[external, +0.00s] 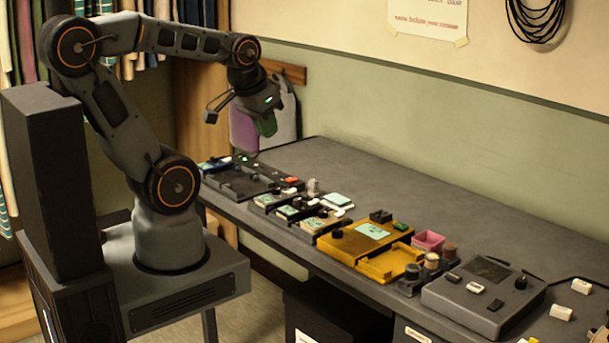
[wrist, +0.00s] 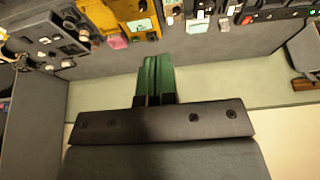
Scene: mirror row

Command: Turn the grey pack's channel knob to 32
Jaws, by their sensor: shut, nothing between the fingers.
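My gripper (external: 266,128) is high above the back left of the table. Its green fingers (wrist: 155,75) are together and empty in the wrist view. Several small packs with pale screens stand in a row below it to the right (external: 290,211). They also show along the top of the wrist view (wrist: 198,18). Small dark knobs are on them. Which of these packs is the grey one, and what number its knob points to, is too small to tell. My gripper touches none of them.
A black tray (external: 238,183) is left of the packs. A yellow unit (external: 345,243), a pink box (external: 429,240) and a grey console (external: 470,300) with a black knob stand to the right. The table's back half (external: 400,185) is clear. A bag (external: 285,118) hangs behind my gripper.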

